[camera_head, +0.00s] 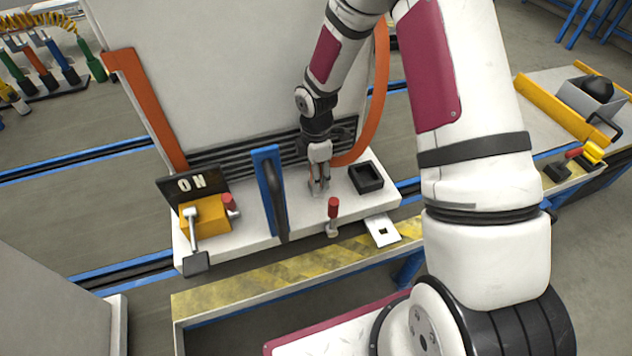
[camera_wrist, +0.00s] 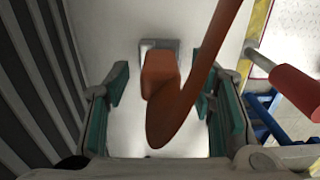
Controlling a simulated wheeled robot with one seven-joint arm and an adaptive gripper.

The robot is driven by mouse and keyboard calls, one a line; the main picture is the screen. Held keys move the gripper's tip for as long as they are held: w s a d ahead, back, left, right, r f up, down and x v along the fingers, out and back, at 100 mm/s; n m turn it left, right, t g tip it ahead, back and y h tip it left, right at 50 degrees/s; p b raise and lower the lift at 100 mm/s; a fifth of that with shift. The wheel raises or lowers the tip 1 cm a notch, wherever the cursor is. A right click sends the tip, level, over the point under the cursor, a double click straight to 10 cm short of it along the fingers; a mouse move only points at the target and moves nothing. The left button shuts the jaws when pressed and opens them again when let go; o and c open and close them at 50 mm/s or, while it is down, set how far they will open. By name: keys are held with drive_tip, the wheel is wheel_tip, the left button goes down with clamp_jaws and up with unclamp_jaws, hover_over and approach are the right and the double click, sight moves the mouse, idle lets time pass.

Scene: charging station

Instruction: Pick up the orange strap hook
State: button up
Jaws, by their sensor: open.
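The orange strap hook (camera_wrist: 160,75) shows in the wrist view as a blocky orange end in front of a small grey metal plate. An orange strap (camera_wrist: 213,65) curves down from the top to it. In the head view the strap (camera_head: 376,110) loops down the right side of the pale cabinet to my gripper (camera_head: 318,188), whose fingers mostly hide the hook there. My gripper also shows in the wrist view (camera_wrist: 162,95), open, with teal pads on both sides of the hook. A gap shows on the left; on the right the strap overlaps the pad, so contact there is unclear.
A red-handled lever (camera_head: 333,210) stands close in front of my gripper. A black open box (camera_head: 366,178) is to the right, a blue handle (camera_head: 268,185) to the left. The ON sign (camera_head: 191,184) and yellow block (camera_head: 205,213) are farther left. The dark-slatted cabinet face is behind.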

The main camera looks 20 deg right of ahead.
clamp_jaws()
drive_tip(key=shift+r, duration=0.15)
